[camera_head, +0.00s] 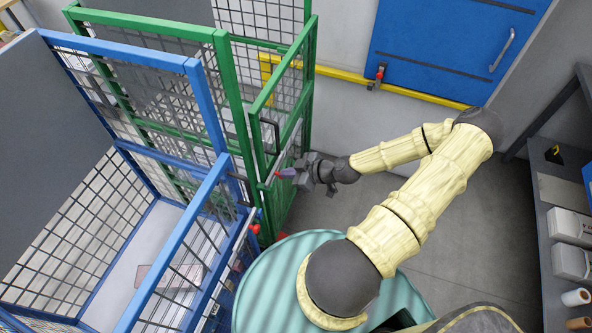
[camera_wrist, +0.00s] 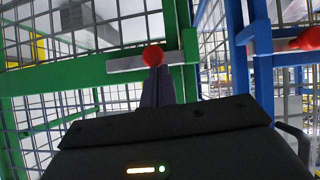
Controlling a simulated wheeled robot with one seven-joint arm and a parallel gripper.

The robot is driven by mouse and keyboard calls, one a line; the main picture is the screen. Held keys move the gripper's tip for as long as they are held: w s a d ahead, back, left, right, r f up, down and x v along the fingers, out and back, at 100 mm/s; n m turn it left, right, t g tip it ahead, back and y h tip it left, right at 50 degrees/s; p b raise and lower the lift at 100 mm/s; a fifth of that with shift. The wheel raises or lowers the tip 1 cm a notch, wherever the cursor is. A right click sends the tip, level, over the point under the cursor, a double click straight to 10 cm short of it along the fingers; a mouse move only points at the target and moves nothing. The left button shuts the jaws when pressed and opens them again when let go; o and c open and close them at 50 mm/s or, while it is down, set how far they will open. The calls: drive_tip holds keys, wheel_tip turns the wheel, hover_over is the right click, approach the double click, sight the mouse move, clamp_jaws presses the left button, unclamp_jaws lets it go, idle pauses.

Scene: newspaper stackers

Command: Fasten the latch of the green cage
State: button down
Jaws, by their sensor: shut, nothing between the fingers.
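The green cage (camera_head: 222,62) stands left of centre in the head view, with its mesh door (camera_head: 262,101) facing my arm. In the wrist view its latch is a grey bar (camera_wrist: 124,63) with a red knob (camera_wrist: 153,56). The bar lies almost level along a green rail, and its right end reaches across the green upright (camera_wrist: 177,20). My gripper (camera_head: 286,173) is at the latch; the fingers (camera_wrist: 155,72) are shut and empty, their tips just below or against the knob. I cannot tell whether they touch it, or whether the bar is seated.
A blue cage (camera_head: 200,105) stands close on the left, with its own red latch knob (camera_wrist: 308,39) nearby. A round teal surface (camera_head: 290,262) lies below my arm. A blue panel (camera_head: 450,40) is on the back wall; shelving (camera_head: 540,215) stands right. The floor between is clear.

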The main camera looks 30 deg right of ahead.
drive_tip(key=a+r+p+v, duration=0.1)
drive_tip(key=r+v, duration=0.1)
drive_tip(key=v, duration=1.1)
drive_tip(key=shift+w+a, duration=0.3)
drive_tip(key=shift+w, duration=0.05)
drive_tip(key=shift+f, duration=0.1)
drive_tip(key=s+a+f+m+g+h, duration=0.1)
drive_tip(key=s+a+m+g+h, duration=0.15)
drive_tip(key=a+g, duration=0.4)
drive_tip(key=a+r+m+h, duration=0.2)
drive_tip(key=a+r+m, duration=0.1)
drive_tip(key=r, duration=0.5)
drive_tip(key=w+a+r+m+h, duration=0.1)
drive_tip(key=a+r+m+h, duration=0.1)
drive_tip(key=a+r, duration=0.3)
wheel_tip(320, 180, up, 3)
drive_tip(key=shift+w+a+r+m, duration=0.15)
drive_tip(key=shift+w+m, duration=0.1)
drive_tip(key=shift+m, duration=0.3)
